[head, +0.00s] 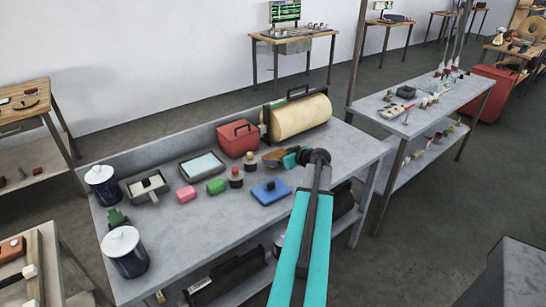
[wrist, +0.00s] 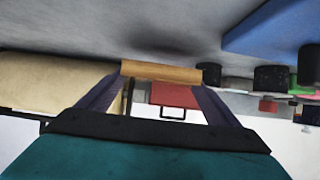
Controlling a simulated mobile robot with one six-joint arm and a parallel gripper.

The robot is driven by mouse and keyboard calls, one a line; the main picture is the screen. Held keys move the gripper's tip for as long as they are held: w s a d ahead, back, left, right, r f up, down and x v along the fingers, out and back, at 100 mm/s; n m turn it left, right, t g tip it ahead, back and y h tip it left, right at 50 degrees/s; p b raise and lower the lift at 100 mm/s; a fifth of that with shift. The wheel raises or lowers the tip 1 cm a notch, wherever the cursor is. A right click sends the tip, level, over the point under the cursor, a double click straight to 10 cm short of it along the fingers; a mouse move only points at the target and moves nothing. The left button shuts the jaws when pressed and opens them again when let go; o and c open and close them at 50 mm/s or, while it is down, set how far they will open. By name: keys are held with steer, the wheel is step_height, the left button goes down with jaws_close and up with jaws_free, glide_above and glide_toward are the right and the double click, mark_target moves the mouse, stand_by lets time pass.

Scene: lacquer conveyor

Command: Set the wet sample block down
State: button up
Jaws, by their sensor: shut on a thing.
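My gripper (head: 284,159) reaches over the right half of the grey workbench (head: 330,150). It is shut on a brown, wood-coloured block (wrist: 160,72), which spans between the two fingertips in the wrist view. The block (head: 270,157) also shows in the head view, partly hidden by my gripper. In the wrist view the bench surface lies close to the block, with a dark shadow on it. I cannot tell whether the block touches the bench. Whether its surface is wet is not visible.
A red box (head: 238,138) and a cream roll (head: 300,118) stand behind the block. A blue block (head: 271,192) lies in front. Dark round pieces (head: 236,177), green (head: 216,186) and pink (head: 186,193) blocks and a tray (head: 202,166) are left. The bench's right end is clear.

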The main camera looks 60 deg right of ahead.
mark_target(278, 156)
steer(key=shift+w+f, duration=0.1)
steer(key=shift+w, duration=0.1)
steer(key=p+x, duration=0.1)
steer(key=x, duration=0.3)
steer(key=shift+d, duration=0.1)
steer(key=shift+w+f+p, duration=0.25)
steer(key=shift+f+p, duration=0.1)
steer(key=shift+f, duration=0.1)
steer(key=shift+f, duration=0.15)
steer(key=o, duration=0.8)
steer(key=shift+s+r, duration=0.1)
steer(key=shift+r, duration=0.1)
